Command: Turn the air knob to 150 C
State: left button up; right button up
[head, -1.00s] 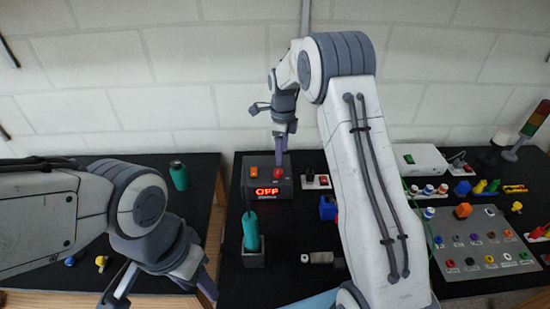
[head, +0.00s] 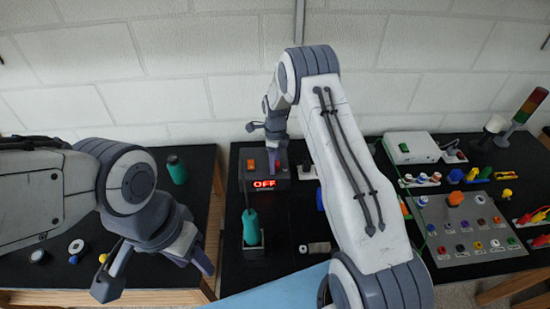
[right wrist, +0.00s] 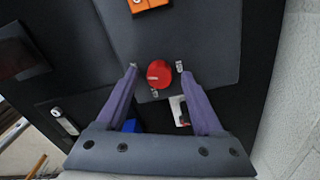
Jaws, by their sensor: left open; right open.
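The dark station box (head: 262,191) stands on the bench in the middle of the head view. Its red display (head: 264,184) reads OFF, with an orange switch (head: 250,165) above it. The red round knob (right wrist: 159,74) shows in the right wrist view on the box's dark face. My right gripper (head: 277,168) is open at the box and hides the knob in the head view. In the right wrist view its fingertips (right wrist: 156,68) lie on either side of the knob, with gaps visible. My left gripper (head: 158,278) is open and empty, low at the left.
A teal-handled tool (head: 250,228) stands in a holder in front of the box. A teal bottle (head: 177,170) stands on the left bench. A grey panel (head: 468,228) with several coloured connectors lies at the right. A gap separates the two benches.

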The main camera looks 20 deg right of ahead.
jog(key=shift+f, duration=0.1)
grip_shut()
jog(key=n+b, duration=0.2)
jog(key=n, duration=0.1)
jog(key=shift+f+b, duration=0.15)
jog(key=shift+b, duration=0.25)
jog(key=n+b, duration=0.2)
jog(key=n, duration=0.3)
jog(key=shift+n+b, duration=0.3)
jog(key=shift+b, duration=0.05)
jog(key=n+b, duration=0.1)
jog(key=n, duration=0.4)
jog(key=shift+b, duration=0.4)
jog(key=n+b, duration=0.1)
jog(key=n, duration=0.5)
jog(key=shift+r, duration=0.2)
